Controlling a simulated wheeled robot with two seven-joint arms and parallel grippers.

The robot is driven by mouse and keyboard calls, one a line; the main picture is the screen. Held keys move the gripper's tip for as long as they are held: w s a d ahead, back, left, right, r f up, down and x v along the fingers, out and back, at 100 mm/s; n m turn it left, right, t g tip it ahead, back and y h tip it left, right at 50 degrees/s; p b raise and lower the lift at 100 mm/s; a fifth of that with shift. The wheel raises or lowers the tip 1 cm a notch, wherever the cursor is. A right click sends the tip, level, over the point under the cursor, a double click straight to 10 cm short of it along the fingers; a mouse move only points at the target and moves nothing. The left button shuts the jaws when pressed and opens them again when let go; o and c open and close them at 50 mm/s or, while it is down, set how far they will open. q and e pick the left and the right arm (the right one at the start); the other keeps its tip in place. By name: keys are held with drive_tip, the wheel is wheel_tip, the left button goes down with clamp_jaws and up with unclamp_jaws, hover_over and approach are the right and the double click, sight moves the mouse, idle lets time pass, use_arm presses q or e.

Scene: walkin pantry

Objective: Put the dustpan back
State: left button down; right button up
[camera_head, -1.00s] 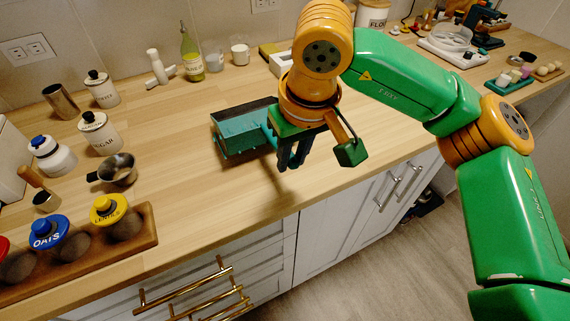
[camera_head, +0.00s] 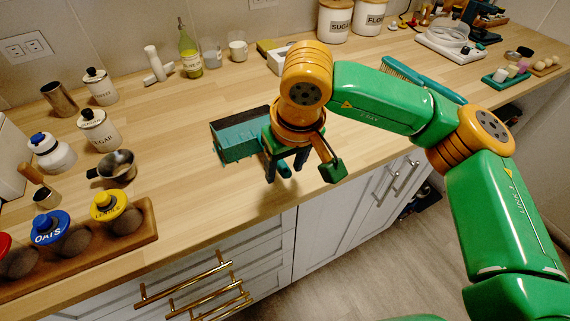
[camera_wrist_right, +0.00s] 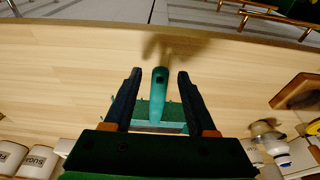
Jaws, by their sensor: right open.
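The teal dustpan (camera_head: 238,140) lies on the wooden counter, its pan toward the left and its handle partly hidden by my right gripper in the head view. My right gripper (camera_head: 285,176) is open and points down over the handle end. In the right wrist view, the dustpan's handle (camera_wrist_right: 160,92) lies between the two dark, spread fingers of the gripper (camera_wrist_right: 158,78), with a gap on each side. The pan is mostly hidden behind the gripper body there. My left gripper is not in view.
A teal brush (camera_head: 425,82) lies behind my right arm. A wooden rack (camera_head: 145,230) of lidded jars and a metal cup (camera_head: 118,168) stand to the left. A green bottle (camera_head: 190,55) and canisters (camera_head: 333,20) line the back. The counter around the dustpan is clear.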

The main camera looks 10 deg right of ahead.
drive_tip(key=v, duration=1.2)
drive_tip(key=shift+s, duration=0.1)
